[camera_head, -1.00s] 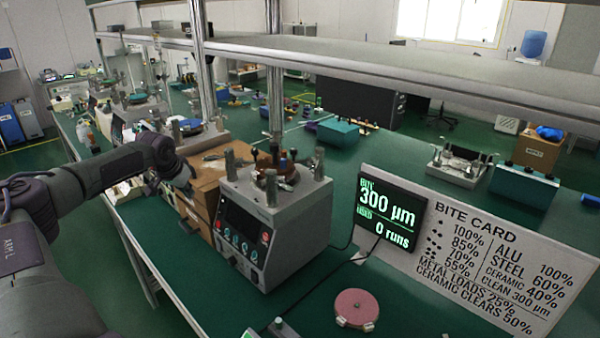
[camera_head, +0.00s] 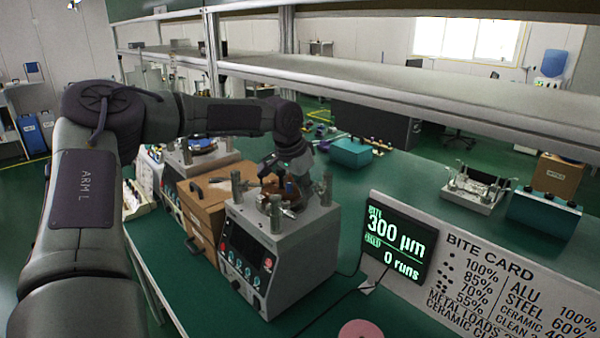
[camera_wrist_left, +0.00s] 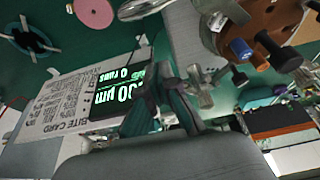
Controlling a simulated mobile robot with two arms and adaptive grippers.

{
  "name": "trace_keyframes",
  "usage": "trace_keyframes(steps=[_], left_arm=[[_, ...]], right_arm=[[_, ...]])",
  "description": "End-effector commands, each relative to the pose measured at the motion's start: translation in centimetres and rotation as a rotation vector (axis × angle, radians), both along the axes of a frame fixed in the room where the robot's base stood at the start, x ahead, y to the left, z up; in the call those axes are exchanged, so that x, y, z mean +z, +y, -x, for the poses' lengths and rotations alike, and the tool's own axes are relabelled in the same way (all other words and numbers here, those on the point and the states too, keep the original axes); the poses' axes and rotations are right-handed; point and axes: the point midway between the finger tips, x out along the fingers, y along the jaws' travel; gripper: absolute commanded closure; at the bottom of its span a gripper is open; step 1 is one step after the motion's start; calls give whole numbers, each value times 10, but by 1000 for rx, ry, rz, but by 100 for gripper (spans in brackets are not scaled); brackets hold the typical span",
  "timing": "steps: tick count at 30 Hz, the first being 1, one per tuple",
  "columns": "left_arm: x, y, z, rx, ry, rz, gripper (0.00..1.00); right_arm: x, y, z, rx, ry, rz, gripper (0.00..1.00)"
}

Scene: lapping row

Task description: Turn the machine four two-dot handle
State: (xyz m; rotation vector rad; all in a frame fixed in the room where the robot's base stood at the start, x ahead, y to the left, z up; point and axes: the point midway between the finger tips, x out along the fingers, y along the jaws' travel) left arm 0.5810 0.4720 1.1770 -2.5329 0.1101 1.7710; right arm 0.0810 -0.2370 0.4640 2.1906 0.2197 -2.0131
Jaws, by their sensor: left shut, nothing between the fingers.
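A grey lapping machine (camera_head: 270,245) with a dark front panel stands on the green bench; a brown disc with metal posts and small handles sits on its top. The disc shows in the wrist view (camera_wrist_left: 262,20), with a blue-tipped knob (camera_wrist_left: 242,50) and dark-knobbed handles (camera_wrist_left: 284,57) at its rim. No dot marks are readable, so I cannot tell which handle is the two-dot one. My left gripper (camera_head: 272,166) is shut and empty, above the machine top and partly hidden among its posts. Its fingers also show in the wrist view (camera_wrist_left: 160,82), apart from the blue knob. My right gripper is out of view.
A dark display (camera_head: 398,240) reads 300 µm and 0 runs, beside a white bite card (camera_head: 490,270). A wooden drawer box (camera_head: 207,200) stands left of the machine. A pink disc (camera_head: 360,330) lies in front. A metal shelf (camera_head: 400,85) runs above the bench.

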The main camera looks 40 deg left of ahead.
Motion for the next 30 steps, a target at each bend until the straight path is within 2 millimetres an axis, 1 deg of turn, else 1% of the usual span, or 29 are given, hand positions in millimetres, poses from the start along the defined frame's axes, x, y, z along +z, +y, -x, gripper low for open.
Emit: trace_keyframes(steps=[1,3,5,9,13,18,26,30], left_arm=[[-8,0,-3,0,5,-1,100],[-18,0,-6,0,4,-1,100],[-16,1,1,2,-2,2,100],[-19,2,18,1,-3,2,100],[-22,4,28,1,-2,1,100],[-25,3,33,1,-2,0,100],[-25,4,33,0,-2,-1,100],[-24,9,37,-14,-2,1,100]], right_arm=[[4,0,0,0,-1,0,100],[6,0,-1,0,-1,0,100],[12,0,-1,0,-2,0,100],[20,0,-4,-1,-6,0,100],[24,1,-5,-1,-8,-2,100],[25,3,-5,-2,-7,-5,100],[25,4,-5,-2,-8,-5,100],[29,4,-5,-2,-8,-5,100]])
